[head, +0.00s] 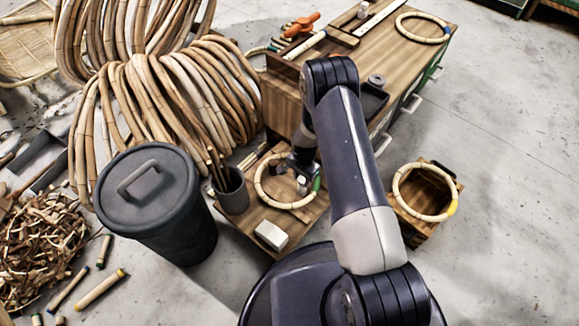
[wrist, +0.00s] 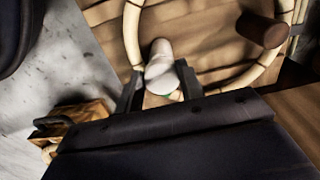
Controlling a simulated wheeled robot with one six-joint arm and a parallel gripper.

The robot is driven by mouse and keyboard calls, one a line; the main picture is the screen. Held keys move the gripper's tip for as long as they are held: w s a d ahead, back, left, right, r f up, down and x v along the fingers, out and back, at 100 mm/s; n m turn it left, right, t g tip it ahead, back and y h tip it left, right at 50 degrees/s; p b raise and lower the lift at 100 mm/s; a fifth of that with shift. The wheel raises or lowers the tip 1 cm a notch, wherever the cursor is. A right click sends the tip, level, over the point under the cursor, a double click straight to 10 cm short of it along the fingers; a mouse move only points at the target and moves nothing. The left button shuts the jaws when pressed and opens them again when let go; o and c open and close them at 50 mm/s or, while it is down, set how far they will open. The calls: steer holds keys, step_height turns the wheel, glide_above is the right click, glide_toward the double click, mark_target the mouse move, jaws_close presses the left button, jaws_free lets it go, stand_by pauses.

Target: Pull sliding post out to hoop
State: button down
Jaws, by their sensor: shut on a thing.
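A pale rattan hoop (head: 263,195) lies on a low wooden bench (head: 243,217), with a green mark on its right side. It also shows in the wrist view (wrist: 131,35). My gripper (head: 299,176) reaches down at the hoop's right side. In the wrist view its two fingers (wrist: 159,88) are shut on a pale rounded post (wrist: 160,60), which I take as the sliding post. The post stands close to the hoop's inner edge; I cannot tell whether they touch. A brown post (wrist: 262,29) stands inside the hoop near its opposite side. The post's base is hidden.
A crate with another hoop (head: 425,212) stands right. A wooden workbench (head: 395,50) rises behind.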

steer(key=shift+s+d, duration=0.95)
steer(key=c, duration=0.9)
jaws_free()
steer(key=shift+d, duration=0.15)
step_height(320, 180, up, 11)
steer(key=p, duration=0.4)
steer(key=shift+f, duration=0.15)
